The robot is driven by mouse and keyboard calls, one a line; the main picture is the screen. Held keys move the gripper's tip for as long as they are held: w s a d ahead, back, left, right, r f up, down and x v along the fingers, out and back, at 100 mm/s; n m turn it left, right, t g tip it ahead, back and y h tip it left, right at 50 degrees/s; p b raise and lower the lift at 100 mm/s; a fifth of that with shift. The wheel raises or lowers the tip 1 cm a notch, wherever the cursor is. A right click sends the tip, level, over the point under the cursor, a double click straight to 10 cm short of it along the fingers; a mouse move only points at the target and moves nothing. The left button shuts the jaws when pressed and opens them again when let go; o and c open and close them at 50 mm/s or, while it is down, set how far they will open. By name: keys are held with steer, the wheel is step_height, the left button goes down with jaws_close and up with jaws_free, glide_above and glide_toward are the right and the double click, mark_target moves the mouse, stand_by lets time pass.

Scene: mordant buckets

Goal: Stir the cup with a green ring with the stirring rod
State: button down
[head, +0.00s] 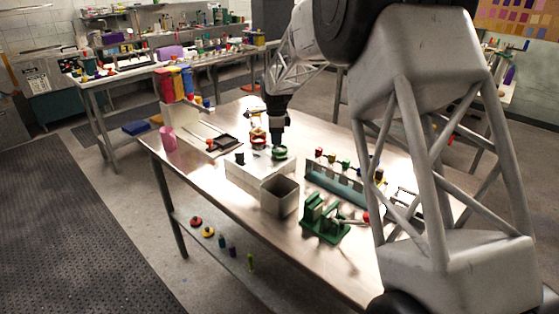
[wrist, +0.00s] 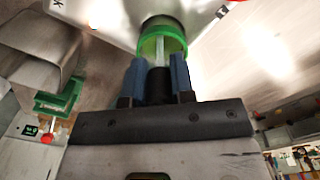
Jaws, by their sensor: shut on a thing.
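The cup with a green ring (head: 280,153) stands on the white board on the metal table, below my gripper (head: 278,138). In the wrist view the cup's green ring (wrist: 151,47) is just beyond my fingertips. My gripper (wrist: 159,78) has its two blue fingers shut on the dark handle of the stirring rod (wrist: 159,50). The pale shaft points into the cup's mouth. I cannot tell how deep it reaches or whether it touches the wall. In the head view the rod is too small to make out.
A red-ringed cup (head: 258,142) and a dark-topped cup (head: 239,158) stand close by. A square grey bin (head: 280,197) is in front, with a green stand (head: 325,220) beside it. A rack of several vials (head: 335,180) is to the right. A pink cup (head: 168,139) stands left.

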steer(key=shift+s, duration=0.2)
steer(key=shift+s+d, duration=0.45)
steer(key=shift+d, duration=0.1)
stand_by(0.4)
steer(key=shift+w+d, duration=0.2)
steer(key=shift+d, duration=0.35)
steer(key=shift+w, duration=0.1)
steer(key=shift+w+d, duration=0.15)
steer(key=shift+w, duration=0.4)
steer(key=shift+w+a, duration=0.45)
steer(key=shift+a, duration=0.05)
